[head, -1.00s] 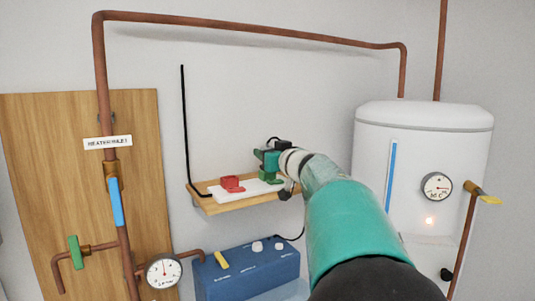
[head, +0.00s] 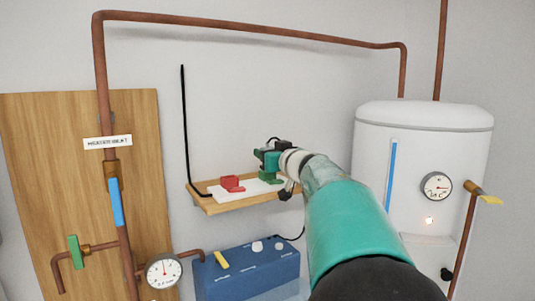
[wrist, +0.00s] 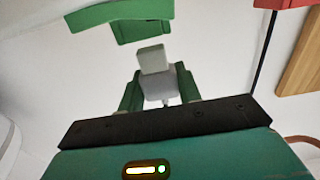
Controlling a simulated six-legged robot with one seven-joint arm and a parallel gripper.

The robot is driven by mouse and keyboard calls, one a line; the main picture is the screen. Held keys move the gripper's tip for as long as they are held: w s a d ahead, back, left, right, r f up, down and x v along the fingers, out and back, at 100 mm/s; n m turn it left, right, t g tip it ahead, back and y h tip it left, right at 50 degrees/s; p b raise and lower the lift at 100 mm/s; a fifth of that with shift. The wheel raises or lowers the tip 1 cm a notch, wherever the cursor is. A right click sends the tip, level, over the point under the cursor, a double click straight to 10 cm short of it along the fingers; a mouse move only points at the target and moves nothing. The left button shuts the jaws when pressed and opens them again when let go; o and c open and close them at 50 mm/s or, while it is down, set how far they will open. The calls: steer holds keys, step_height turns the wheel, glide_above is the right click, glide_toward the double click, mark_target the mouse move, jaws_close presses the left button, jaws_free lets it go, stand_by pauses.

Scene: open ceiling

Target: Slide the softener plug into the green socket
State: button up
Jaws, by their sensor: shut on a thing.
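The softener plug (wrist: 158,78) is a small light-grey block between the two green fingers of my gripper (wrist: 160,98) in the wrist view. My gripper is shut on it. The green socket (wrist: 140,32) is just ahead of the plug's front end. The plug looks roughly lined up with it, and I cannot tell whether they touch. In the head view, my gripper (head: 266,160) is at the shelf's right end, just above the green socket (head: 269,177). The plug cannot be made out there, and my arm covers part of that end.
A red socket (head: 231,183) sits left of the green one on a white base (head: 250,189), on a wooden shelf (head: 215,208). A black cable (head: 184,120) runs up the wall. A blue box (head: 245,278) is below. A white tank (head: 420,125) stands right; copper pipes run left and above.

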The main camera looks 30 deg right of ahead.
steer(key=shift+f, duration=1.65)
steer(key=o, duration=1)
steer(key=shift+o, duration=0.2)
steer(key=s, duration=1.3)
steer(key=shift+s+a, duration=0.4)
